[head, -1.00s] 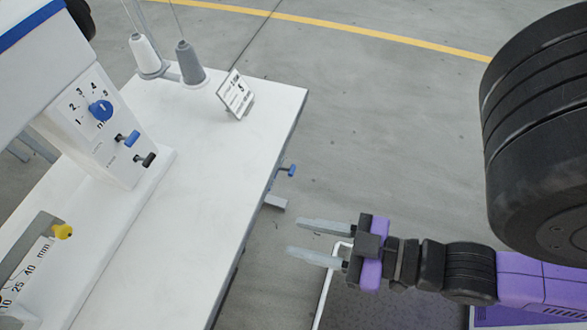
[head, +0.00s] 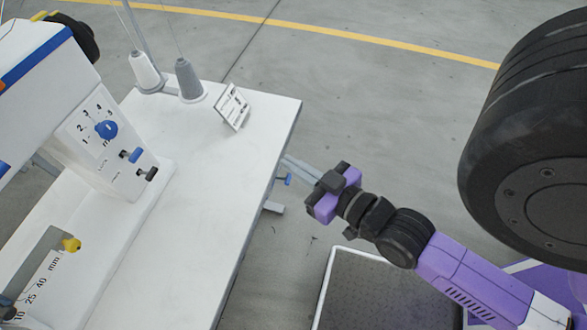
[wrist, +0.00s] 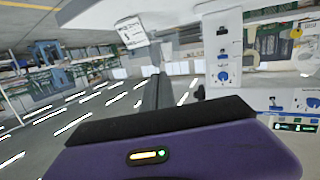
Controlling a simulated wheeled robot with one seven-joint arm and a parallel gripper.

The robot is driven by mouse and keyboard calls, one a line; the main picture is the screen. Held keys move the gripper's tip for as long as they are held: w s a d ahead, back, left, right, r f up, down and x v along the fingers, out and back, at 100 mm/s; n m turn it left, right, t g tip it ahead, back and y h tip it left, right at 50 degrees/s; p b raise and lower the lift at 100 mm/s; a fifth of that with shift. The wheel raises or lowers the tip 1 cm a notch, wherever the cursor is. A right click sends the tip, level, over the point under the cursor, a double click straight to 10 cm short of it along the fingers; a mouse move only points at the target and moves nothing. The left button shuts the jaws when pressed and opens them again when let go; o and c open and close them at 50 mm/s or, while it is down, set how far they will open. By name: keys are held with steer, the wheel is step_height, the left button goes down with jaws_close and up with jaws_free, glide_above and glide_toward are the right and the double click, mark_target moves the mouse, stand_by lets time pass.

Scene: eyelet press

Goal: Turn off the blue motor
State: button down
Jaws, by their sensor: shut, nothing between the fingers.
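I cannot identify a blue motor for certain in either view. A small blue knob on a stem (head: 289,180) sticks out below the right edge of the white table. My gripper (head: 287,160) is shut and empty, its fingers beside that edge, close above the blue knob in the head view; contact cannot be told. The fingers also show in the wrist view (wrist: 156,92), pressed together. The white machine has a numbered panel with a blue dial (head: 106,129), a blue lever (head: 131,155) and a black lever (head: 148,174). The dial also shows in the wrist view (wrist: 222,77).
The white table (head: 215,165) carries thread cones (head: 187,78), a small card stand (head: 234,108) and a yellow knob (head: 71,244) by a mm scale. The grey floor (head: 390,100) beyond the table is clear. A green display (wrist: 288,127) shows at right in the wrist view.

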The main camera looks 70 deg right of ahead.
steer(key=s+d+f+m+g+p, duration=0.1)
steer(key=s+d+f+g+p, duration=0.15)
steer(key=d, duration=0.75)
steer(key=s+d+f+g+p, duration=0.15)
steer(key=d+f+g, duration=0.25)
steer(key=d, duration=0.5)
steer(key=a+f+n+y, duration=0.3)
steer(key=a+n+y, duration=0.2)
steer(key=a, duration=0.3)
steer(key=shift+w+a+f+y, duration=0.15)
steer(key=shift+w+a+y, duration=0.15)
steer(key=shift+y, duration=0.6)
steer(key=shift+t, duration=0.25)
steer(key=s+f+p+x, duration=0.1)
steer(key=s+f+x, duration=0.1)
steer(key=x, duration=1)
steer(key=shift+w+f+p, duration=0.15)
steer(key=shift+f+p, duration=0.15)
steer(key=shift+p, duration=0.05)
steer(key=shift+f+b, duration=0.2)
steer(key=shift+b, duration=0.2)
